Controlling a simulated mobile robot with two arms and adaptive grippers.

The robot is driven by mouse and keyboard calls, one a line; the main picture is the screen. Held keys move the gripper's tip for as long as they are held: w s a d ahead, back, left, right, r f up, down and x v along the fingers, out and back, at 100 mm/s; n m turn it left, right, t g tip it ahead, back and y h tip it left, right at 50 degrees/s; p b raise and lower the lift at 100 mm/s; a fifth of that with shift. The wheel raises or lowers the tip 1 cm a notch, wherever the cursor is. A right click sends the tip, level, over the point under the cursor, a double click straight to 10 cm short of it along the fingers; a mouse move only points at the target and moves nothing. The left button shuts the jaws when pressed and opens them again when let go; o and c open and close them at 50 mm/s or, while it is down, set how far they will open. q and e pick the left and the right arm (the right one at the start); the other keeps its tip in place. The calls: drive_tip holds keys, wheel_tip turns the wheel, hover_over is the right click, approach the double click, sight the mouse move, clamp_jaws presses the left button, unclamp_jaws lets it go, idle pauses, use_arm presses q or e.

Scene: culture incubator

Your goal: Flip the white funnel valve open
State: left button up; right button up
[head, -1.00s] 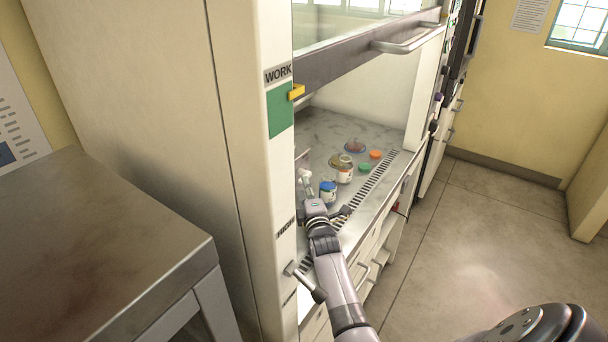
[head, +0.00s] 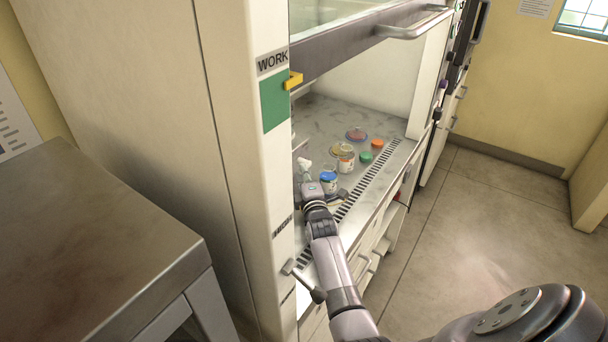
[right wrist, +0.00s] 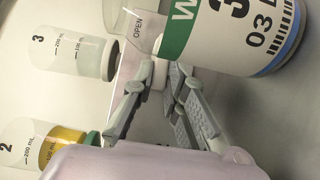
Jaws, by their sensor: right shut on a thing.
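My right gripper (head: 333,197) reaches into the hood, just in front of a jar with a blue lid (head: 328,175). In the right wrist view its fingers (right wrist: 162,78) are shut on a small white piece (right wrist: 157,74), which I take to be the white funnel valve, beside the word "OPEN". Much of that piece is hidden by the fingers. In the head view white parts of the funnel set-up (head: 303,165) stand left of the jar, partly hidden by the hood's front post. My left gripper is not in view.
The labelled jar (right wrist: 245,38) is very close to the fingers. Clear vessels marked 3 (right wrist: 75,52) and 2, the latter holding yellow liquid (right wrist: 62,152), are beside them. The raised sash (head: 345,55) is above.

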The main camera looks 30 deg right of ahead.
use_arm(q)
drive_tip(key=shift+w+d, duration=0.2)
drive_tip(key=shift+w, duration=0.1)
use_arm(e)
clamp_jaws()
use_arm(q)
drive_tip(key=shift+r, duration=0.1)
